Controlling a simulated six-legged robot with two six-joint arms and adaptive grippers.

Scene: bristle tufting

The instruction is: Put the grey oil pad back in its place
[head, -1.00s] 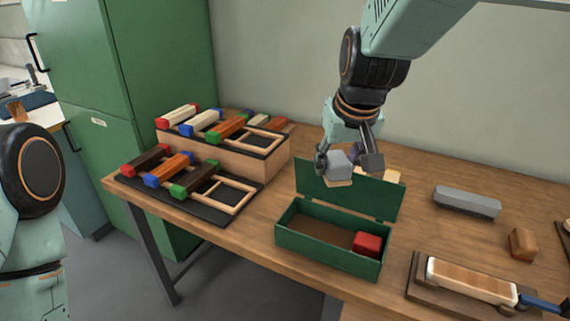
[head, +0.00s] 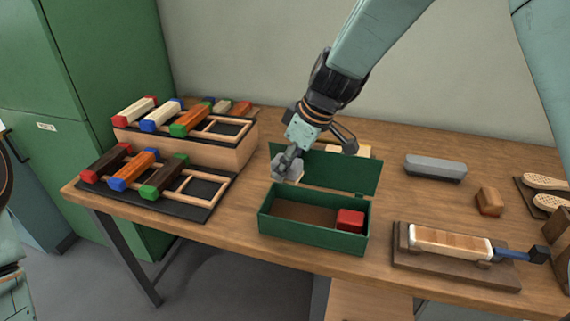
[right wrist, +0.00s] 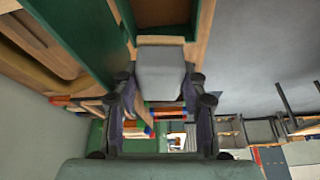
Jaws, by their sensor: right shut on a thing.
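My right gripper (head: 289,167) is shut on the grey oil pad, a small grey block with a tan layer. In the right wrist view the pad (right wrist: 161,75) sits between the two fingers. In the head view the fingers hide most of it. The gripper is near the back left corner of an open green box (head: 312,239), in front of its raised lid (head: 335,170), and appears above the rim. A red block (head: 350,220) lies in the box's right end; the brown floor left of it is bare. My left gripper is out of view.
Two racks with coloured-end blocks stand at left, the lower one (head: 130,200) in front of the raised one (head: 190,152). A grey block (head: 435,167), a brown block (head: 490,201) and a brush on a board (head: 450,243) lie at right. Green cabinets stand behind left.

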